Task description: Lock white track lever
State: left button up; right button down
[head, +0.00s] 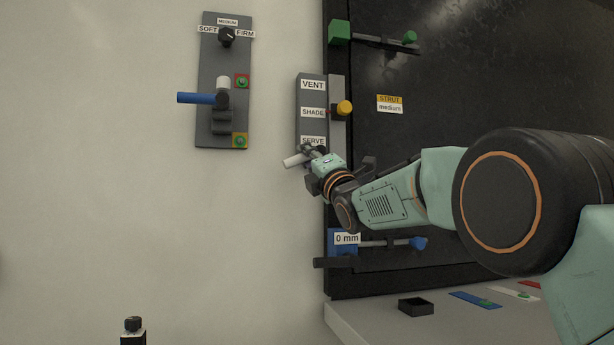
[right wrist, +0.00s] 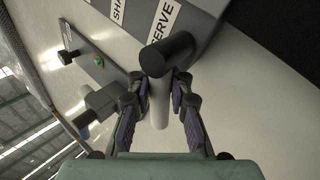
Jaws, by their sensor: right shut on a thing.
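The white lever (head: 295,161) sticks out to the left at the lower end of the grey panel marked VENT, SHADE and SERVE (head: 312,98), by the SERVE label. My right gripper (head: 310,156) is at this lever. In the right wrist view, the white lever (right wrist: 159,104) lies between the two fingers of my right gripper (right wrist: 160,88), which are shut on it. A dark round hub (right wrist: 167,54) is at its far end, beside the SERVE label. My own gripper hides part of the lever's mount in the head view. My left gripper is not in view.
A yellow knob (head: 344,108) sits beside SHADE. Left on the wall is a grey panel (head: 209,60) with a blue lever (head: 196,98). A green-ended bar (head: 380,42) is above my arm and a blue-ended bar (head: 385,244) below. A small black tray (head: 415,307) rests on the ledge.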

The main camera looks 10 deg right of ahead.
jog(key=m+h, duration=0.1)
jog(key=m, duration=0.1)
jog(key=m+h+b, duration=0.1)
jog(key=m, duration=0.1)
jog(key=shift+w+a+f+t+h, duration=0.15)
jog(key=shift+a+f+t+h, duration=0.05)
jog(key=shift+f+t+h, duration=0.2)
jog(key=shift+r+m+t+h, duration=0.15)
jog(key=shift+r+m+h, duration=0.1)
jog(key=shift+m+h, duration=0.6)
jog(key=shift+r+m+t+h, duration=0.2)
jog(key=shift+m+h, duration=0.45)
jog(key=shift+m, duration=0.4)
jog(key=shift+d+r, duration=0.1)
jog(key=c, duration=1.6)
grip_release()
jog(key=shift+s+m, duration=0.2)
jog(key=shift+m, duration=0.1)
jog(key=shift+c, duration=0.2)
jog(key=o, duration=0.4)
jog(key=shift+r, duration=0.25)
jog(key=shift+s, duration=0.1)
jog(key=shift+v, duration=6)
